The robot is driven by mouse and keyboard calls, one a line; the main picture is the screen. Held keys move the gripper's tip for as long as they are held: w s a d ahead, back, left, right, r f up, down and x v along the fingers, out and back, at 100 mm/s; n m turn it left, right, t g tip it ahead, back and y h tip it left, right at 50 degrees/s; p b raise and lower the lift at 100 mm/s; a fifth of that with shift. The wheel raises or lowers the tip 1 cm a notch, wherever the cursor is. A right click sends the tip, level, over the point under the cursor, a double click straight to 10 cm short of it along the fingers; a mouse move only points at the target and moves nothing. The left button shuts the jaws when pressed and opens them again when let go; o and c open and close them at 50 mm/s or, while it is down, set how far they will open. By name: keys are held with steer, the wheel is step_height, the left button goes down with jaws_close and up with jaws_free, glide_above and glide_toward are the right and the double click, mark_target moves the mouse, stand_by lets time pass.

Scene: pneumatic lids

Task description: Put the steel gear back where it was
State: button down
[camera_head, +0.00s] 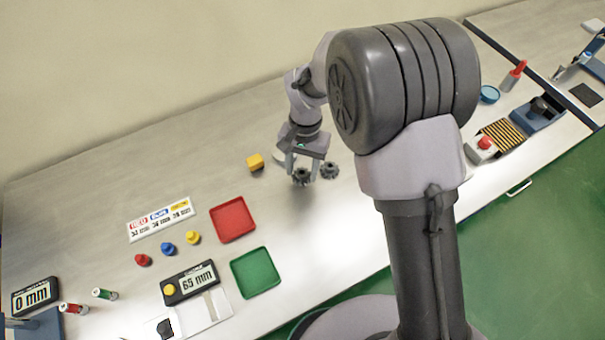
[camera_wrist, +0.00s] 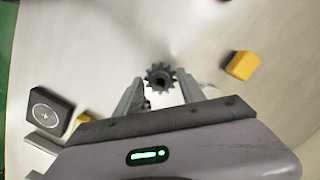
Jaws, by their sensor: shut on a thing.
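My gripper (camera_head: 301,174) is above the middle of the steel table. It is shut on a dark grey toothed gear, which I take as the steel gear (camera_head: 301,178). In the wrist view the gear (camera_wrist: 160,77) shows with its teeth and a central bore between the fingertips (camera_wrist: 160,88). I cannot tell how high the held gear is above the table.
A yellow block (camera_head: 255,162) lies left of my gripper; a yellow block (camera_wrist: 243,65) also shows in the wrist view. A red tray (camera_head: 250,221) and a green tray (camera_head: 273,288) are nearer. A pale round thing (camera_head: 279,157) is partly hidden behind my gripper.

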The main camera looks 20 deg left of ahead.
steer(key=shift+f+b, duration=0.35)
steer(key=shift+f, duration=1.05)
steer(key=c, duration=0.7)
jaws_free()
